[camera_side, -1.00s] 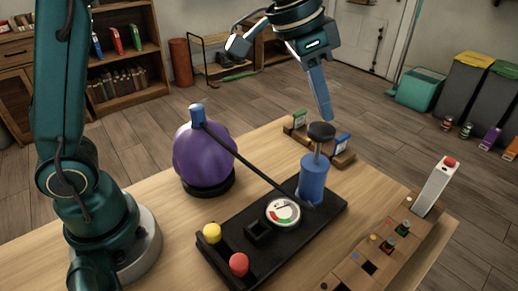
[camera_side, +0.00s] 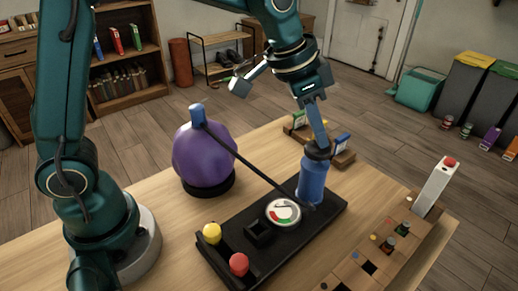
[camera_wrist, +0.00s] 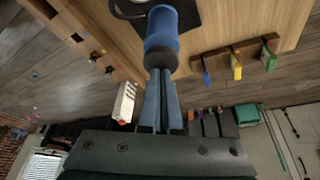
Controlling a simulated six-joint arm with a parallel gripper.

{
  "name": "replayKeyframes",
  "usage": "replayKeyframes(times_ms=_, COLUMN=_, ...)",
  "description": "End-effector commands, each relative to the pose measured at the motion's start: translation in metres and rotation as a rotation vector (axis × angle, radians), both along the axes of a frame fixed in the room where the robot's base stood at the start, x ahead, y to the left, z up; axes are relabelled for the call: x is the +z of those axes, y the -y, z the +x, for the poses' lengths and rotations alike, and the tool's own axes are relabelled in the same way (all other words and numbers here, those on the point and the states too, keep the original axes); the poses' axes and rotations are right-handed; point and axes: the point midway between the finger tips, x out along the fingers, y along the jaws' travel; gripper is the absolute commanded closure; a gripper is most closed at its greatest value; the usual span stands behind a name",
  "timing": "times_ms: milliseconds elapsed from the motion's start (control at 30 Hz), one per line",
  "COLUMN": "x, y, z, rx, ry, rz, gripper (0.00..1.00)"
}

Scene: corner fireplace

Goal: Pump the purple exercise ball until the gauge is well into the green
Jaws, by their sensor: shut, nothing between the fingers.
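The purple exercise ball (camera_side: 203,156) sits on a dark ring on the table, with a blue cap (camera_side: 197,115) on top. A black hose (camera_side: 245,158) runs from the cap to the blue pump (camera_side: 311,182) on a black base (camera_side: 262,250). The round gauge (camera_side: 284,213) has red and green parts; its needle is too small to read surely. My gripper (camera_side: 317,140) is shut, its fingertips on the pump's dark handle (camera_side: 317,151), which is pressed down close to the cylinder. In the wrist view the shut fingers (camera_wrist: 160,75) meet the dark handle (camera_wrist: 161,58).
A yellow knob (camera_side: 212,233) and a red knob (camera_side: 239,264) stand at the base's near end. A wooden rack (camera_side: 342,159) with small cards is behind the pump. A wooden board (camera_side: 370,255) and a white block with a red top (camera_side: 437,185) are at the right.

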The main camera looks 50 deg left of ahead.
Motion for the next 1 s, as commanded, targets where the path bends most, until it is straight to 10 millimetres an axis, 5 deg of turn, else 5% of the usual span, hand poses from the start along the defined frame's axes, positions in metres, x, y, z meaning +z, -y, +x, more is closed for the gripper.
replayKeyframes(times_ms=267, x=-0.009, y=0.0, z=-0.001, rx=-0.002, ry=-0.005, rz=0.001, gripper=1.0)
replayKeyframes(times_ms=1000, x=0.046, y=0.0, z=0.0, rx=-0.001, ry=-0.002, rz=0.001, gripper=1.0)
